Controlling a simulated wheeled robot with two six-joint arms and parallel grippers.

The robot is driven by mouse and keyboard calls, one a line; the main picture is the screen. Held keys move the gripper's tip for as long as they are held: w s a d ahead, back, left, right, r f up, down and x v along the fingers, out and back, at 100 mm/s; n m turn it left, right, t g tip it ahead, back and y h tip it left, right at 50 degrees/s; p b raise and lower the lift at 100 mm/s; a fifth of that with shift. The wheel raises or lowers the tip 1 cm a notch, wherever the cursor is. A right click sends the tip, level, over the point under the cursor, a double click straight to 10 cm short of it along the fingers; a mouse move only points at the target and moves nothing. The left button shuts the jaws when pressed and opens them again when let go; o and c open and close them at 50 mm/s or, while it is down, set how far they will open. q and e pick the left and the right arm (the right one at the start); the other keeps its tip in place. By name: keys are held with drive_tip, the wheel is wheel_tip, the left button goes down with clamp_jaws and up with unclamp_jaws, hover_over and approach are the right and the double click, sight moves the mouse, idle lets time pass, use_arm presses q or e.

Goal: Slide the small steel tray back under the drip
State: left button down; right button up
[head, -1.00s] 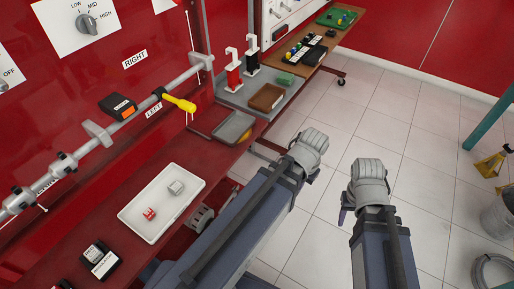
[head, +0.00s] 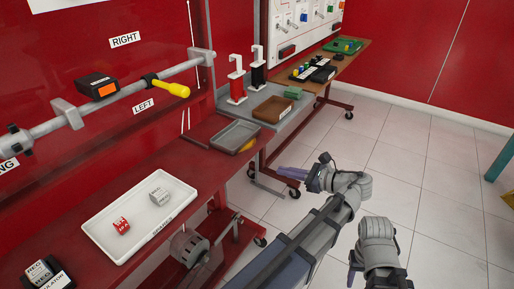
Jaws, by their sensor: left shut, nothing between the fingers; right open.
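The small steel tray (head: 235,136) lies at the far right end of the red bench, close to its front edge. It looks shallow, and a yellowish patch shows at its near right corner. A red dispenser (head: 237,82) and a black dispenser (head: 257,74) stand behind it on a grey surface; no drip can be made out. My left gripper (head: 295,172) is shut and empty, over the floor to the right of the tray and apart from it. My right gripper (head: 354,268) is open, low over the floor and farther from the bench.
A brown tray (head: 273,109) and a green block (head: 293,93) sit on the grey bench (head: 291,124) beyond the steel tray. A white tray (head: 100,232) with a red and a grey block lies on the near red bench.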

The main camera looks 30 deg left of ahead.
use_arm(q)
wheel_tip(320, 180, up, 6)
drive_tip(key=w+d+m+y, duration=0.1)
drive_tip(key=d+m+y, duration=0.2)
approach(240, 139)
drive_tip(key=a, duration=0.1)
drive_tip(key=a+r, duration=0.1)
drive_tip(key=a, duration=0.1)
drive_tip(key=shift+a+r+n, duration=0.15)
drive_tip(key=shift+r+n, duration=0.15)
drive_tip(key=shift+a, duration=0.1)
drive_tip(key=a, duration=0.6)
drive_tip(key=shift+w+a, duration=0.2)
drive_tip(key=shift+a, duration=0.05)
